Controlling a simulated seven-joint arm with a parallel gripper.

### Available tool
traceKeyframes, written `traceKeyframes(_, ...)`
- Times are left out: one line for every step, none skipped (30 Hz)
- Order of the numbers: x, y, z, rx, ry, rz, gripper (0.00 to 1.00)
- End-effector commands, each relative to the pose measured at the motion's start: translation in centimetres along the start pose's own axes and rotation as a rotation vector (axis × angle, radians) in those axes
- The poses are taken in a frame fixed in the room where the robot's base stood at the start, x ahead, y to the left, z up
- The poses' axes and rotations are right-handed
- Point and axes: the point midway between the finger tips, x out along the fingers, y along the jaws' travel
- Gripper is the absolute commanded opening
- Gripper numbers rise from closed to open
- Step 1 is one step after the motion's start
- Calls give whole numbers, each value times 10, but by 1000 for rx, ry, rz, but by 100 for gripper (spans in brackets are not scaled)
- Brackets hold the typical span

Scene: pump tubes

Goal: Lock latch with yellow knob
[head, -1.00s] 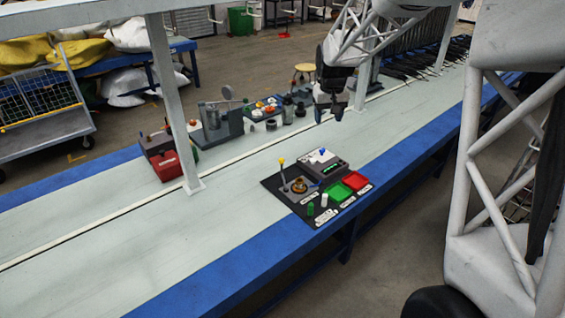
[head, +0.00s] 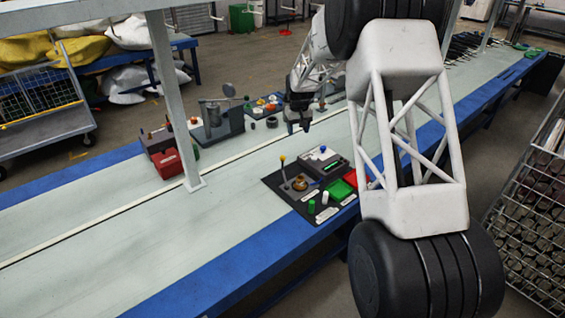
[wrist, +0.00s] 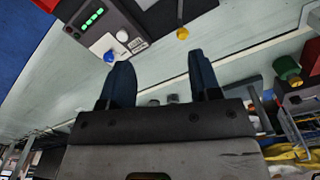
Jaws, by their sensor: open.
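The latch's yellow knob (head: 282,157) tops a thin upright rod at the left back of the black mat (head: 275,180). In the wrist view the yellow knob (wrist: 182,33) shows above and between my fingers, apart from them. My gripper (head: 298,127) is above the table behind the mat, in the air and touching nothing. In the wrist view my gripper (wrist: 163,78) has its two dark fingers spread, with nothing between them. The foot of the latch is too small to make out clearly.
A grey box with a blue knob (head: 323,149) stands right of the latch. A green tray (head: 341,189), a red tray (head: 356,178) and green and white pegs share the mat. A white post (head: 178,120) stands to the left; the table's left front is clear.

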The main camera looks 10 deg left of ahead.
Motion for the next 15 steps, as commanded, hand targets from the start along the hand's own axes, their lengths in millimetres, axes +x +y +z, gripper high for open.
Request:
traceKeyframes(14, -3, -9, -7, -5, -1, 57)
traceKeyframes(20, -5, -13, -10, -6, -1, 57)
traceKeyframes(29, -6, -20, -15, -9, -2, 57)
traceKeyframes(35, -8, -24, -19, -11, -2, 57)
traceKeyframes(42, -10, -28, -22, -12, -3, 57)
traceKeyframes(51, -12, -34, -27, -14, -3, 57)
traceKeyframes(57, -13, -38, -31, -16, -4, 57)
traceKeyframes(65, -15, -42, -35, -18, -4, 57)
traceKeyframes(73, -17, -48, -40, -20, -5, 57)
traceKeyframes(81, -19, -52, -44, -22, -5, 57)
traceKeyframes(88, -21, -56, -47, -24, -5, 57)
traceKeyframes(96, -24, -61, -52, -25, -6, 57)
traceKeyframes(103, -25, -65, -55, -27, -6, 57)
traceKeyframes(109, -27, -68, -59, -28, -7, 57)
traceKeyframes(117, -29, -72, -62, -30, -7, 57)
